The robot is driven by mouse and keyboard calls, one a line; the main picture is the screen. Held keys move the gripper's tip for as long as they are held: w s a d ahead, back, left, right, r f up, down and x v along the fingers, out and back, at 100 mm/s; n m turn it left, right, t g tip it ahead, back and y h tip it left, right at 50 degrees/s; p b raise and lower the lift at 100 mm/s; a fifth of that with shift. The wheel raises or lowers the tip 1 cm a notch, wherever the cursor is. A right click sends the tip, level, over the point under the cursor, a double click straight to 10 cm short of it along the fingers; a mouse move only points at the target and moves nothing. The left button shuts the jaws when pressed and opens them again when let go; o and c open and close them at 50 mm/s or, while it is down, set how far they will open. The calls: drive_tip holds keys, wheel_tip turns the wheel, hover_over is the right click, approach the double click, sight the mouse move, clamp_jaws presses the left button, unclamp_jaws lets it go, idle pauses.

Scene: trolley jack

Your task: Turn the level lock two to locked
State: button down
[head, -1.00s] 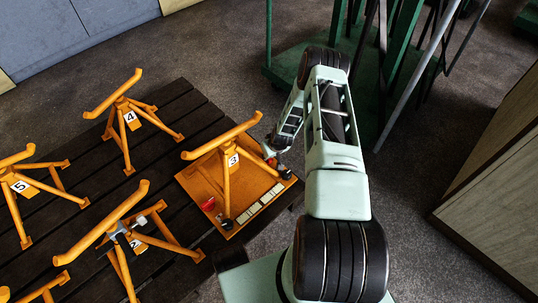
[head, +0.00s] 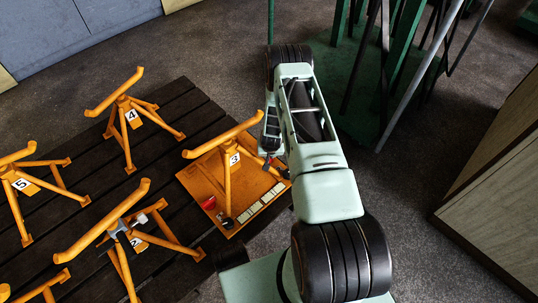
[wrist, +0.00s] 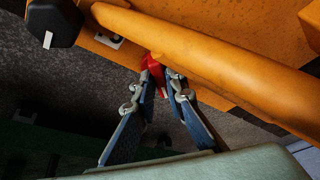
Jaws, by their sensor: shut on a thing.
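The orange base plate (head: 193,178) carries the stand marked 3 (head: 228,180). In the wrist view my gripper (wrist: 162,82) has its two fingers close together at a small red handle (wrist: 152,66), shut on it, beside an orange tube (wrist: 205,60). The fingertips hide part of the handle, and I cannot read which way it is turned or whether it is level lock two. In the head view my gripper (head: 270,164) is at the plate's right side, largely covered by my arm. Another red handle (head: 208,203) is at the plate's front left.
A black knob with a white mark (wrist: 54,22) is at the wrist view's upper left. Stands marked 4 (head: 126,115), 5 (head: 22,186) and 2 (head: 137,242) stand on the dark slatted platform (head: 185,100). A green frame (head: 345,95) is behind my arm.

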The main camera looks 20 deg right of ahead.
drive_tip(key=c, duration=2)
unclamp_jaws()
drive_tip(key=shift+o, duration=0.2)
drive_tip(key=v, duration=1.2)
